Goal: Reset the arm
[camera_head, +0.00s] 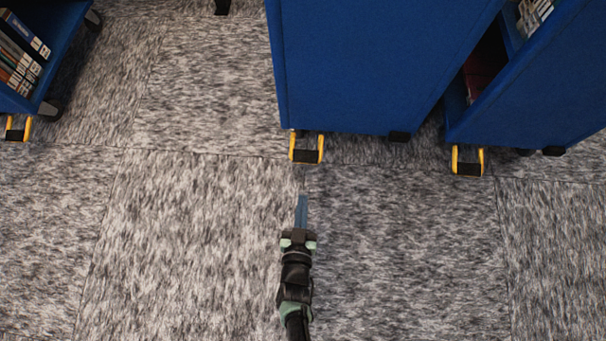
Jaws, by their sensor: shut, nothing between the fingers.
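My gripper (301,213) is at the lower middle of the head view, at the end of my arm, which reaches up from the bottom edge. Its blue-grey fingers are together and point up the picture, with nothing between them. It is over the grey carpet, apart from the blue carts ahead of it.
A large blue cart (375,65) with yellow-framed casters (306,148) stands ahead. Another blue cart (540,80) stands to its right, its caster (467,160) in front. A shelf cart with binders (22,55) is at upper left. The carpet (180,230) left and right is clear.

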